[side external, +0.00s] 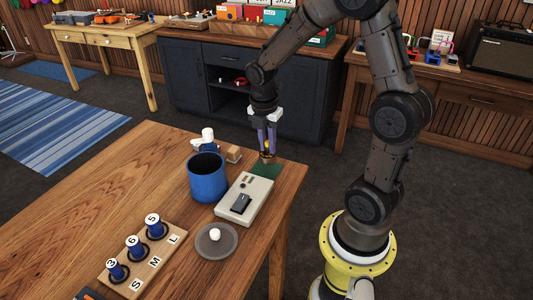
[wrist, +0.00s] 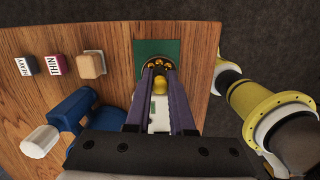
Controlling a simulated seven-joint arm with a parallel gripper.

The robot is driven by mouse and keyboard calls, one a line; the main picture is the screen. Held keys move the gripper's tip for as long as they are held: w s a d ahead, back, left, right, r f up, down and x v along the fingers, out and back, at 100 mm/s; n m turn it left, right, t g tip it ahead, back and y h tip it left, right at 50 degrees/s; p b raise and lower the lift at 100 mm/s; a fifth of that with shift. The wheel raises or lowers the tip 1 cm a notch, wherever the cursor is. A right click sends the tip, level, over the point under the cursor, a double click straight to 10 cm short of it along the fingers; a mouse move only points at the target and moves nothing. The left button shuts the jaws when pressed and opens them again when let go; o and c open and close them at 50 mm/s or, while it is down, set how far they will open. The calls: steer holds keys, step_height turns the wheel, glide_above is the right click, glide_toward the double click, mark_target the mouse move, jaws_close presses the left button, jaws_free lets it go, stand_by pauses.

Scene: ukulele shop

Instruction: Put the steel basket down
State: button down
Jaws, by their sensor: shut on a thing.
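The steel basket (wrist: 159,65) is a small round dark container with several brass-coloured pieces in it. In the wrist view it is at my fingertips, over the green mat (wrist: 146,47). In the side view the basket (side external: 267,158) is small and partly hidden by the fingers, at the far end of the green mat (side external: 266,171). My gripper (side external: 267,149) points down and is shut on the basket; its purple fingers also show in the wrist view (wrist: 160,72). A yellow piece (wrist: 160,86) shows between the fingers. I cannot tell whether the basket touches the mat.
A beige device (side external: 257,190) lies beside the mat, with a blue cup (side external: 206,178) to its left. A wooden block (side external: 234,154) and a blue-and-white object (side external: 207,138) stand nearby. A grey dish (side external: 216,241) and a peg board (side external: 143,252) are nearer. The table edge is close on the right.

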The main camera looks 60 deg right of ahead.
mark_target(266, 153)
steer(key=shift+w+d+f, duration=0.1)
steer(key=shift+w+f, duration=0.05)
steer(key=shift+f, duration=0.8)
steer(key=shift+w+f, duration=0.1)
steer(key=shift+f, duration=0.8)
steer(key=shift+f, duration=0.15)
steer(key=c, duration=0.8)
jaws_free()
step_height(266, 153, up, 11)
steer(key=a, duration=0.1)
steer(key=s+a+r+m+t, duration=0.2)
steer(key=s+a+m, duration=0.2)
steer(key=m, duration=0.1)
steer(key=s+a+r+m+t+y, duration=0.1)
steer(key=s+a+r+m+t, duration=0.1)
steer(key=s+a+m, duration=0.2)
steer(key=s+a+r+m+t, duration=0.1)
steer(key=s+a+r+m, duration=0.1)
steer(key=s+a+m, duration=0.3)
steer(key=shift+a+r+m+t, duration=0.1)
steer(key=shift+a+m+t, duration=0.1)
steer(key=shift+m, duration=0.55)
steer(key=shift+a+r+m+t, duration=0.1)
steer(key=shift+m+t, duration=0.1)
steer(key=shift+m, duration=0.55)
